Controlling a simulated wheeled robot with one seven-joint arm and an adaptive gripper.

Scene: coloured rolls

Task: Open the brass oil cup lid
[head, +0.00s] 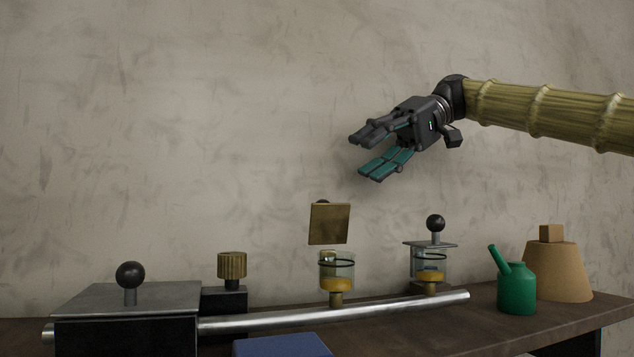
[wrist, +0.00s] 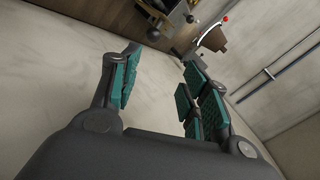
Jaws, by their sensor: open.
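The brass lid (head: 329,224) is a square plate standing upright, its broad face toward the head camera, above a glass oil cup (head: 337,272) with amber oil in the bottom. A dark knob shows partly behind the lid's top edge. My gripper (head: 368,155) is open and empty, above and to the right of the lid and clear of it. The wrist view shows the open teal-padded fingers (wrist: 160,78) with nothing between them.
A second oil cup (head: 430,266) has a flat grey lid with a black ball knob. A green oil can (head: 516,288) and a tan tapered block (head: 555,270) stand at right. A steel rod (head: 370,308), a knurled brass knob (head: 232,265) and a grey-topped block (head: 100,300) occupy the bench.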

